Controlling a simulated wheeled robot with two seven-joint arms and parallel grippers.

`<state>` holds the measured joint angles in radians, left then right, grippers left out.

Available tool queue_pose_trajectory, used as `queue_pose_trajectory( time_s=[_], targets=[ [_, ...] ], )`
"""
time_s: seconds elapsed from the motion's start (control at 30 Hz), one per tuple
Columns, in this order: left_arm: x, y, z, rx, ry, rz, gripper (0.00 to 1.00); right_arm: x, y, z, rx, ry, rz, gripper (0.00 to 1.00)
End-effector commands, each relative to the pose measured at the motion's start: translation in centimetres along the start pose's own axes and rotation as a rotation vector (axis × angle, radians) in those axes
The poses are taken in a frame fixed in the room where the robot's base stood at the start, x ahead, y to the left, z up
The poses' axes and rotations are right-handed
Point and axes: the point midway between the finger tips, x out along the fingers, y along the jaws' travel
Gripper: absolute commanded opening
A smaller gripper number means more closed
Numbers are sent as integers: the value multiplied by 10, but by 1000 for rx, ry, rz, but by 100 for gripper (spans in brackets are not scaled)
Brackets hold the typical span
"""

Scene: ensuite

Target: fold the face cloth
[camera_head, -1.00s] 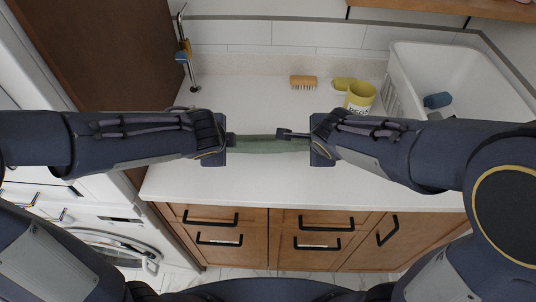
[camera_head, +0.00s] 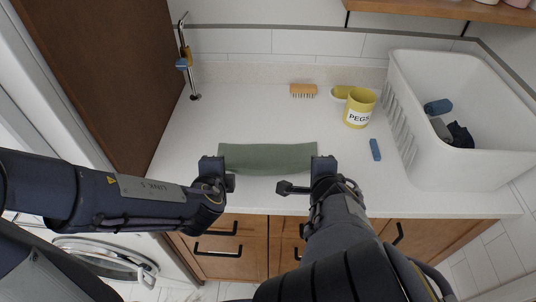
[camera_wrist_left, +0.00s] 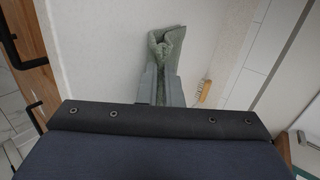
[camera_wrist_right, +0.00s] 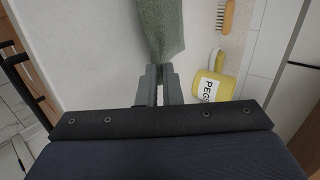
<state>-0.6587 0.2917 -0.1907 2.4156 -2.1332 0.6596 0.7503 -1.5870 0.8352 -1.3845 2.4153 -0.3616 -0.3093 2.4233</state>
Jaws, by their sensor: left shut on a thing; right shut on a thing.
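The green face cloth (camera_head: 268,158) is a wide, shallow band over the white counter, its long side running left to right. My left gripper (camera_head: 226,178) is at its left end, and my right gripper (camera_head: 311,180) is at its right end. In the left wrist view the fingers (camera_wrist_left: 163,70) are shut on the near end of the cloth (camera_wrist_left: 168,45), which looks bunched and doubled there. In the right wrist view the fingers (camera_wrist_right: 158,72) close at the cloth's end (camera_wrist_right: 162,28). I cannot tell whether its middle touches the counter.
A blue peg-like piece (camera_head: 375,150) lies to the right, before a white basket (camera_head: 462,175). A tap (camera_head: 188,60) stands at the back left.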

Motion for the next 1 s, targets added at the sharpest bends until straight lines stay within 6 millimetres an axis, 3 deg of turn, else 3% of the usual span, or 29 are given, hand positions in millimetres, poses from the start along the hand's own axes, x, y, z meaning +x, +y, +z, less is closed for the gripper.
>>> queue_pose_trajectory(
  time_s=[0.17, 0.2, 0.43, 0.73, 1.0],
  targets=[
    [0, 0, 0, -1, -1, 0, 0, 0, 0, 0, 0, 0, 0, 0],
    [0, 0, 0, -1, -1, 0, 9, 0, 0, 0, 0, 0, 0, 9],
    [0, 0, 0, -1, -1, 0, 40, 0, 0, 0, -1, 0, 1, 39],
    [-3, -3, 0, -4, -1, -1, 40, -3, -2, 1, 0, -2, -1, 40],
    [-38, -23, 0, -7, 2, -7, 40, -38, -22, 2, -2, -7, -5, 40]
  ],
)
